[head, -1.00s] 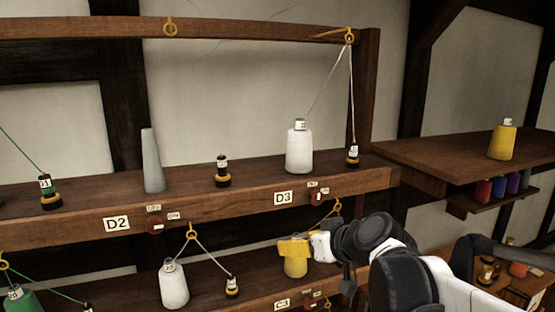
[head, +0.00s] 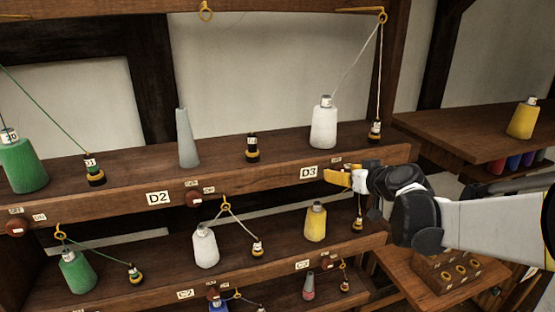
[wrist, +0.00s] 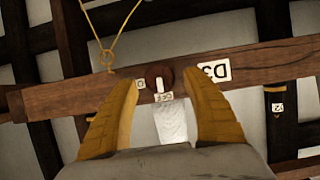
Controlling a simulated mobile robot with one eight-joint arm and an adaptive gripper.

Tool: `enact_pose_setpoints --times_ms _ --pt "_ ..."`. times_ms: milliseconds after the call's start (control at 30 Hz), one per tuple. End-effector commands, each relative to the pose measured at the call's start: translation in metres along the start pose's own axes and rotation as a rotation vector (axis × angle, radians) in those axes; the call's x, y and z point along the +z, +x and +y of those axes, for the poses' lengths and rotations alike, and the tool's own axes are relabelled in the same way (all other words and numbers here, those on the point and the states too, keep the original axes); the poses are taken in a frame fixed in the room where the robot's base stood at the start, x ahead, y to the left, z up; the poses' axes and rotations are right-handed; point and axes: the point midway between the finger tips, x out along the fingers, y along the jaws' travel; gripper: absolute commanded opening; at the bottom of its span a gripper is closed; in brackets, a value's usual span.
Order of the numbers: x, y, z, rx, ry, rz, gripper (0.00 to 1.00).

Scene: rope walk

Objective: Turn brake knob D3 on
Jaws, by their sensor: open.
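The D3 label (head: 308,172) is on the front edge of the upper shelf, and shows upside down in the wrist view (wrist: 214,72). Brake knob D3 (wrist: 158,74) is a round, dark reddish-brown knob with a pale mark, beside that label. Small white tags (wrist: 164,97) sit close to it; their words are too small to read there. My gripper (wrist: 160,80) is open, its yellow fingers on either side of the knob, with no clear contact. In the head view my gripper (head: 338,178) is just right of the D3 label and hides most of the knob.
A white spool (head: 323,127) and a small dark bobbin (head: 375,132) stand on the shelf above the knob, with thread running to a hook (head: 382,17). A yellow spool (head: 316,222) is on the shelf below. The D2 knob (head: 194,199) is to the left.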

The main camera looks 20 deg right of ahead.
Motion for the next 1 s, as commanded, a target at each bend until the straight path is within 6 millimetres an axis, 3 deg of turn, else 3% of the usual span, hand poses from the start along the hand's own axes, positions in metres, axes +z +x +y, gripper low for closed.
enact_pose_setpoints --times_ms 200,467,633,1000 --pt "-0.0001 0.0138 0.0000 0.000 0.002 0.001 0.58" --pt "0.0001 0.0144 -0.0001 0.000 0.001 0.000 0.56" --pt "0.0001 0.0143 0.0000 0.000 0.001 0.000 0.05" --pt "0.0008 0.0146 0.0007 -0.015 0.039 0.000 0.04"
